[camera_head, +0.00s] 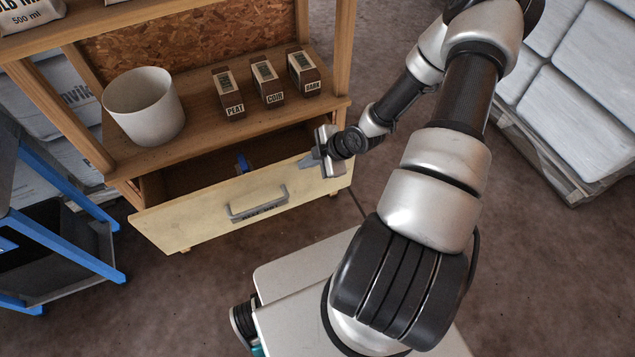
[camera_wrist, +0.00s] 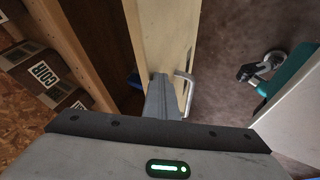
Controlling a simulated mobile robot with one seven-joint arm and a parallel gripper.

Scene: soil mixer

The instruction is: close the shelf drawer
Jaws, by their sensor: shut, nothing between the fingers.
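The shelf drawer (camera_head: 175,222) is pulled out from the wooden shelf, and its pale front stands away from the shelf frame. A grey handle (camera_head: 258,203) is on its front; the handle also shows in the wrist view (camera_wrist: 185,88). A blue item (camera_head: 242,163) lies inside the drawer, mostly hidden. My gripper (camera_head: 309,162) is at the right end of the drawer front, near its top edge. In the wrist view its shut fingers (camera_wrist: 162,95) overlap the drawer front (camera_wrist: 165,35). I cannot tell whether they touch it.
On the shelf board (camera_head: 190,142) above the drawer stand a white pot (camera_head: 145,108) and three small boxes (camera_head: 268,82). A blue-framed stand (camera_head: 60,235) is close on the left. Stacked white bags on a pallet (camera_head: 580,75) stand at the right. Floor in front of the drawer is partly clear.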

